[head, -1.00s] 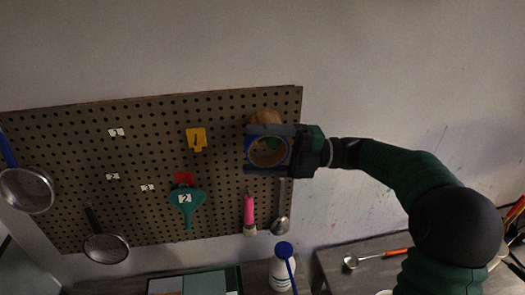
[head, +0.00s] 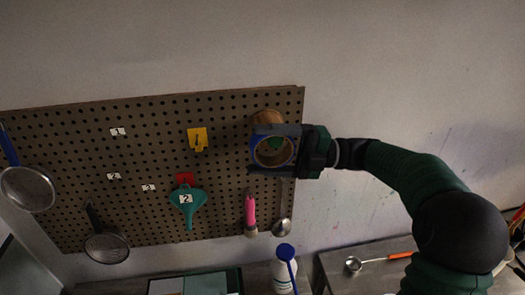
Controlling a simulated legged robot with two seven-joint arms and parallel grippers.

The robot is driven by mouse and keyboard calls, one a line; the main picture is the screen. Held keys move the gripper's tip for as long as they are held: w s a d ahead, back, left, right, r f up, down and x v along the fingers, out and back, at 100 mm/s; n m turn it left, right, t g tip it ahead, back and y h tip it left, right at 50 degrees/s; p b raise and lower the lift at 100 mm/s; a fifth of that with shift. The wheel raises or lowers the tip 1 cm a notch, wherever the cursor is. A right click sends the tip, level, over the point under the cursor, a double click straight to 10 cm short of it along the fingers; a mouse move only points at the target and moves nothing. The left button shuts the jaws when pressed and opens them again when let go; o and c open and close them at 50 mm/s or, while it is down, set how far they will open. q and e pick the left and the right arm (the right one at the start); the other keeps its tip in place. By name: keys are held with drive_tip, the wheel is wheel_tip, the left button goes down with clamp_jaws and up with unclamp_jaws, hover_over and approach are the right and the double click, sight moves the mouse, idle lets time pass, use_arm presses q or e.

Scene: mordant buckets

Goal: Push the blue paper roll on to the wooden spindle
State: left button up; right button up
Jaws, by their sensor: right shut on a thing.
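The blue paper roll (head: 257,160) is in the head view at the right part of the pegboard, its round open end facing me. My right gripper (head: 256,150) comes in from the right and is shut on the roll, one finger above and one below. A round wooden piece (head: 268,116), which looks like the wooden spindle, shows just above the upper finger; its lower part is hidden. My left gripper is not in view.
The pegboard (head: 70,150) carries strainers (head: 107,247) at left, a teal funnel (head: 187,197), a yellow tag (head: 197,138), a pink-handled brush (head: 250,213) and a spoon (head: 282,227). A blue-capped white bottle (head: 283,275) stands below. The wall above is clear.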

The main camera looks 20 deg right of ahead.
drive_tip(key=shift+d, duration=0.2)
drive_tip(key=shift+f, duration=0.1)
drive_tip(key=shift+d+b, duration=0.1)
drive_tip(key=shift+b, duration=0.3)
drive_tip(key=shift+w+d+p, duration=0.25)
drive_tip(key=shift+w, duration=0.6)
drive_tip(key=shift+w+d+p, duration=0.2)
drive_tip(key=shift+w+p, duration=0.05)
drive_tip(key=shift+w, duration=0.65)
drive_tip(key=shift+w+d+p, duration=0.25)
drive_tip(key=shift+w, duration=0.6)
